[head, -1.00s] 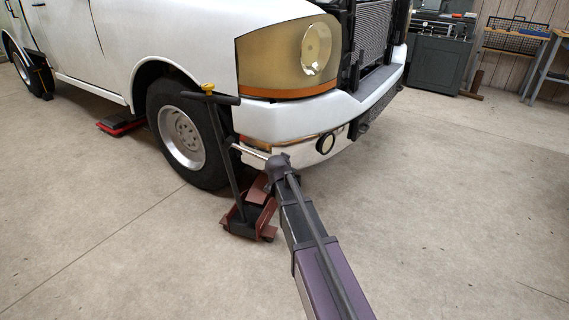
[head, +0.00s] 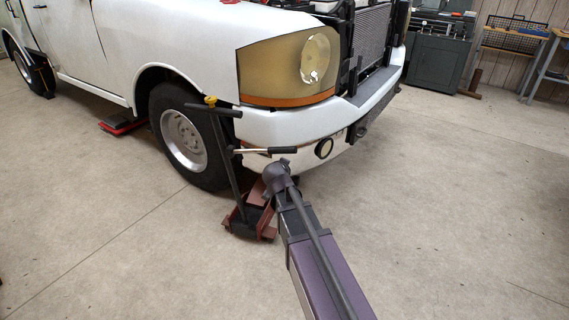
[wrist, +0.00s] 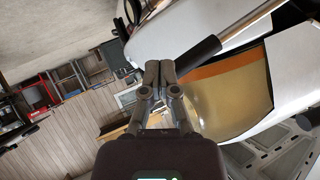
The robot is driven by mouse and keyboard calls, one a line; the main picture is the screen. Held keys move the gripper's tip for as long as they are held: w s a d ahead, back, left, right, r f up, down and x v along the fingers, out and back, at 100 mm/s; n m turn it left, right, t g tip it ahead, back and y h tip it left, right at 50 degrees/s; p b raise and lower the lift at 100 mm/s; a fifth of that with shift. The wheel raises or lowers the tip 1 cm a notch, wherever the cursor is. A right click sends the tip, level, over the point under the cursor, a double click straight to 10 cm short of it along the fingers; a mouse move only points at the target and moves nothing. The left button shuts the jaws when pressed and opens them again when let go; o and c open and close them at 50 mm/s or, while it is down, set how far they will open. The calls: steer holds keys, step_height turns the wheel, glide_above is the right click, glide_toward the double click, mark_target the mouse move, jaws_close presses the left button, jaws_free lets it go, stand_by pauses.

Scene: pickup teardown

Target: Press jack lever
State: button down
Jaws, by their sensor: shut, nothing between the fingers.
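A red floor jack (head: 241,230) stands by the truck's front wheel in the head view. Its upright black handle (head: 221,150) has a T-bar and a yellow knob on top. The jack lever (head: 283,150) is a thin metal rod with a black grip, pointing right and nearly level before the bumper. In the wrist view the lever's black grip (wrist: 200,57) runs diagonally, its lower end close beside my fingertips. My gripper (wrist: 152,68) is shut and empty; I cannot tell whether it touches the grip. In the head view my wrist sits just below the lever and the fingers are mostly hidden.
The white truck's bumper (head: 290,122) and headlight (head: 288,68) are close behind the lever. The front tire (head: 187,137) is left of the jack. The floor to the right is open. A grey cabinet (head: 437,62) and bench stand at the back.

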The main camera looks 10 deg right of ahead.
mark_target(263, 150)
steer(key=shift+v, duration=0.75)
steer(key=shift+r+p, duration=0.15)
steer(key=shift+p, duration=0.25)
steer(key=w+a+r+n+g+h+p, duration=0.2)
steer(key=a+r+p, duration=0.4)
steer(key=r+p, duration=0.6)
steer(key=shift+w+a+n+g+h, duration=0.2)
steer(key=shift+w+n+g+h, duration=0.1)
steer(key=shift+w+n+h, duration=0.45)
steer(key=s+f+b+x, duration=0.1)
steer(key=f+b+x, duration=0.1)
steer(key=b+x, duration=0.7)
steer(key=shift+x, duration=1.7)
